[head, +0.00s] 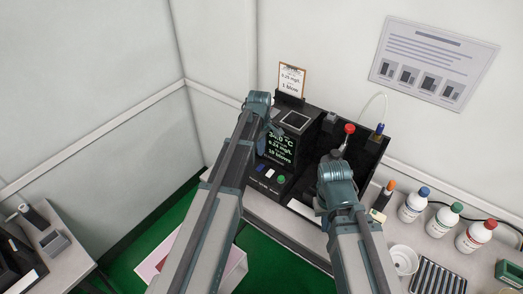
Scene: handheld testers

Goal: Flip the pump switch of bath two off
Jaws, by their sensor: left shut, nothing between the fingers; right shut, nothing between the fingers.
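A black bench unit (299,122) stands against the wall, with a lit display (281,149) reading about 34.0 °C, 0.24 mg/L and 18 blows. Below the display is a row of small controls, including a white one (269,173) and a green one (281,179). I cannot tell which control is the pump switch, or which bath is bath two. My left gripper (276,129) is shut and empty at the display's upper left, its arm covering the unit's left side. My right gripper (338,155) is shut and empty over the open black tray (371,151), below a red ball (349,128).
A clipboard card (291,79) stands behind the unit. On the right are bottles with blue (414,206), green (444,219) and red (476,236) caps, a white cup (403,260) and a ribbed tray (438,278). A side table (62,263) is at lower left.

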